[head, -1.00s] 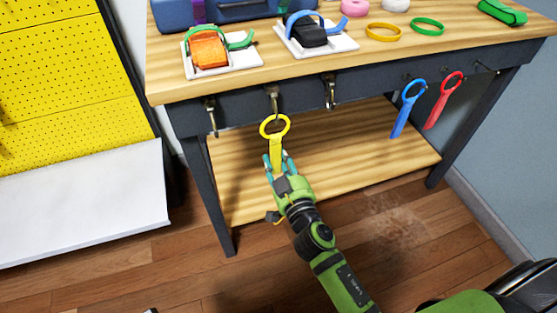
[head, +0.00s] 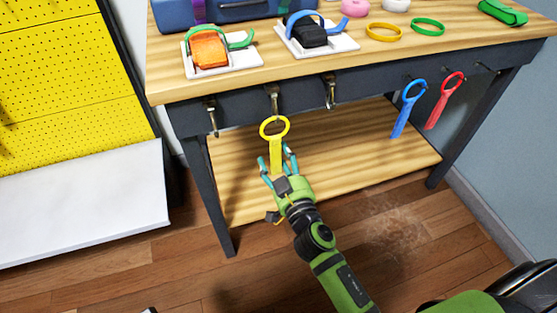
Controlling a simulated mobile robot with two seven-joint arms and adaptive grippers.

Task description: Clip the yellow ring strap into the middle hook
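The yellow ring strap (head: 276,153) hangs upright, ring at the top, below the middle hook (head: 274,100) on the table's front rail. The top of its ring meets the hook's lower end in the picture. Whether the hook passes through the ring is too small to tell. My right gripper (head: 277,160) is just below the ring. Its teal fingers are spread on either side of the strap's tail, with a gap visible. My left gripper is not in view.
A left hook (head: 211,117) and a right hook (head: 330,92) flank the middle one. A blue strap (head: 408,107) and a red strap (head: 444,100) hang further right. The wooden lower shelf (head: 350,155) is bare. Buckles and rings lie on the tabletop.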

